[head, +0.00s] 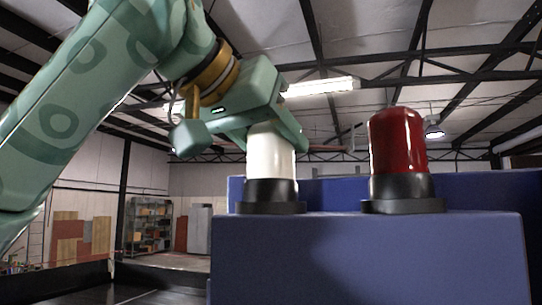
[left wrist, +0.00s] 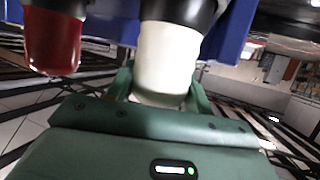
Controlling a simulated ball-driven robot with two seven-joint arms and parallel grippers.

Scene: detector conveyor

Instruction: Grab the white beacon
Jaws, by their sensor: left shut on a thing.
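The white beacon (head: 271,157) has a white dome on a black base and stands upright on top of the blue housing (head: 370,255). My left gripper (head: 272,130) comes down over it from the upper left and is shut on the upper part of its dome. In the left wrist view the white beacon (left wrist: 168,60) sits between the green fingers (left wrist: 157,92), its black base toward the top of the picture. The far side of the grip is hidden. My right gripper is in neither view.
A red beacon (head: 398,145) with a black base stands on the same housing, to the right of the white one with a gap between. It also shows in the left wrist view (left wrist: 52,42). A dark conveyor (head: 85,290) lies at the lower left. Shelving (head: 150,225) is far behind.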

